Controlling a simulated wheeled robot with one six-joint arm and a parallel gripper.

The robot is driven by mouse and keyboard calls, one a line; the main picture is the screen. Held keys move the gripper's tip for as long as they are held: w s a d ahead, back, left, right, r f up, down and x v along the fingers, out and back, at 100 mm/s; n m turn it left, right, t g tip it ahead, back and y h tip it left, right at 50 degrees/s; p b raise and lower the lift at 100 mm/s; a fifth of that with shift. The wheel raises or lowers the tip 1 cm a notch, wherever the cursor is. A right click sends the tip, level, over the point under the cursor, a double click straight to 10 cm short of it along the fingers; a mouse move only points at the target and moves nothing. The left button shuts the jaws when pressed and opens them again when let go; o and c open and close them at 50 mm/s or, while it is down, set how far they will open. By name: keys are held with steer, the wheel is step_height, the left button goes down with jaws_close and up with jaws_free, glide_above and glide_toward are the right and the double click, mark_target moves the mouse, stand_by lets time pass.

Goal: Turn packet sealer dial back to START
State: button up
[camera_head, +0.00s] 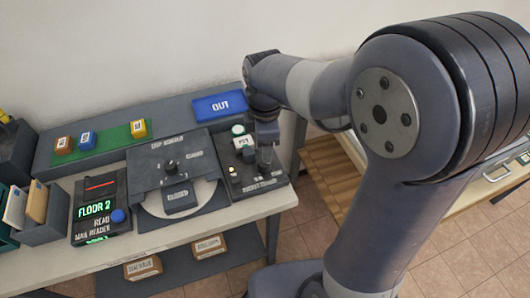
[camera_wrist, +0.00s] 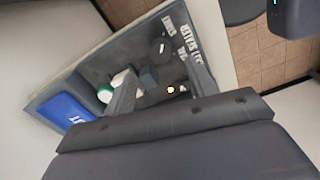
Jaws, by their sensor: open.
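The packet sealer (camera_head: 236,178) is a dark grey panel at the right end of the bench in the head view. In the wrist view, its panel (camera_wrist: 100,62) shows tilted. A dark round knob (camera_wrist: 160,48), apparently the dial, has a small light mark and stands among white labels too blurred to read surely. The knob's exact setting cannot be told. My gripper (camera_head: 266,163) points down over the sealer's right part and hides some of it. In the wrist view, my gripper (camera_wrist: 160,82) is open, its fingers apart, with the knob beyond the tips. I see no contact.
A dark machine with a knob (camera_head: 170,165) stands left, then a mail reader (camera_head: 100,212) showing FLOOR 2. Tiled floor lies right of the bench.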

mark_target(264, 165)
step_height(264, 165, up, 4)
steer(key=shift+f, duration=0.1)
stand_by(0.4)
step_height(264, 165, down, 11)
steer(key=shift+r, duration=0.1)
stand_by(0.6)
